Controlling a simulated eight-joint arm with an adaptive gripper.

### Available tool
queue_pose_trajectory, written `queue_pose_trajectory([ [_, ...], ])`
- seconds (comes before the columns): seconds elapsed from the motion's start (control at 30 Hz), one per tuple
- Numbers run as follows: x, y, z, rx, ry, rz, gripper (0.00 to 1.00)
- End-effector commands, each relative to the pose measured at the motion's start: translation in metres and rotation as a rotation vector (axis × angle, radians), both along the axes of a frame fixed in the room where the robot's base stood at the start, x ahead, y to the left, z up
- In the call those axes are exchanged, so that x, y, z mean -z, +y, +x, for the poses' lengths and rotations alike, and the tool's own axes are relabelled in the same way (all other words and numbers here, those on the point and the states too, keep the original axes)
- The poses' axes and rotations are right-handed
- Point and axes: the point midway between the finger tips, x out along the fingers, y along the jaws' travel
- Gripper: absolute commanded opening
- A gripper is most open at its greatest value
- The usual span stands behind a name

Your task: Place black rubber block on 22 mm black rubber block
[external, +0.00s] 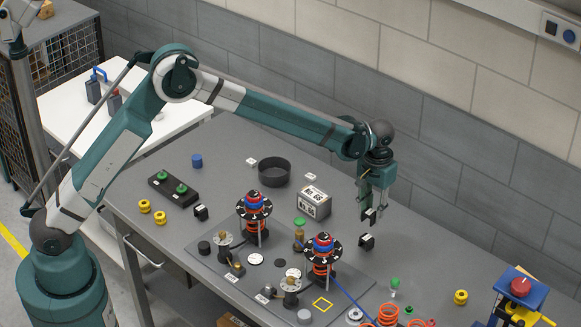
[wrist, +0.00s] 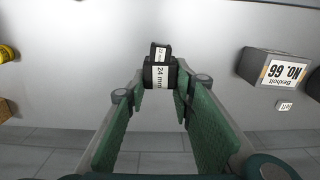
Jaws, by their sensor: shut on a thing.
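My gripper (external: 369,210) points down over the right part of the grey table. It is shut on a black rubber block (external: 369,216), labelled 24 mm in the wrist view (wrist: 160,74), which sits between the green fingertips. The 22 mm black rubber block (external: 367,242) stands on the table just below the held block, with a gap visible between them. In the wrist view, the 22 mm block (wrist: 159,52) shows just beyond the held block, which partly hides it. Its label reads 22 mm.
A grey box marked No. 66 (external: 314,201) stands left of my gripper, on the right in the wrist view (wrist: 276,67). The spring fixture plate (external: 210,255) lies toward the front. Another black block (external: 201,212) is at left. Table around the 22 mm block is clear.

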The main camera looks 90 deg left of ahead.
Motion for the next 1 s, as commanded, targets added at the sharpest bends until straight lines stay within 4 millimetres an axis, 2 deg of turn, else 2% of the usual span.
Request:
queue_pose_trajectory([
  [0.2,0.025,0.000,0.000,0.000,0.000,0.000,0.13],
  [0.67,0.031,0.000,0.000,0.000,0.000,0.000,0.13],
  [1.0,0.062,0.000,0.000,0.000,0.000,0.000,0.13],
])
